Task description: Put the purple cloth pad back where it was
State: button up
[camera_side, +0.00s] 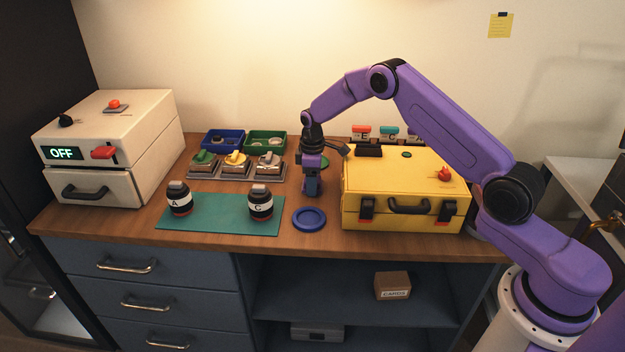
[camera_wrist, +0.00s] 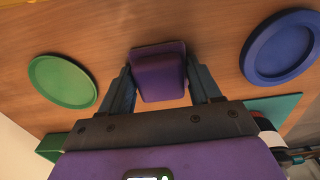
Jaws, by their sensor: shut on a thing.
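The purple cloth pad (camera_wrist: 160,62) is between the two fingers of my gripper (camera_wrist: 158,82) in the wrist view. My gripper is shut on it. In the side view my gripper (camera_side: 312,188) points down, low over the wooden worktop, left of the yellow case. The pad cannot be made out clearly there against the purple and dark gripper parts. I cannot tell whether the pad touches the worktop. A blue round dish (camera_side: 309,219) lies in front of my gripper, and it also shows at the right of the wrist view (camera_wrist: 284,48). A green round dish (camera_wrist: 62,82) is at the left.
The yellow case (camera_side: 405,190) stands close on the right. A teal mat (camera_side: 220,222) with jars A (camera_side: 179,199) and C (camera_side: 260,203) lies to the left. Behind are a rack with several coloured-topped blocks (camera_side: 235,166), a blue tray (camera_side: 222,134) and a green tray (camera_side: 265,135).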

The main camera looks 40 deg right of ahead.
jog(key=shift+f, duration=0.2)
jog(key=shift+s+f, duration=0.1)
jog(key=shift+f, duration=0.25)
jog(key=o, duration=1)
jog(key=shift+a, duration=0.3)
jog(key=shift+r, duration=0.3)
jog(key=r, duration=1.3)
jog(key=shift+d, duration=0.2)
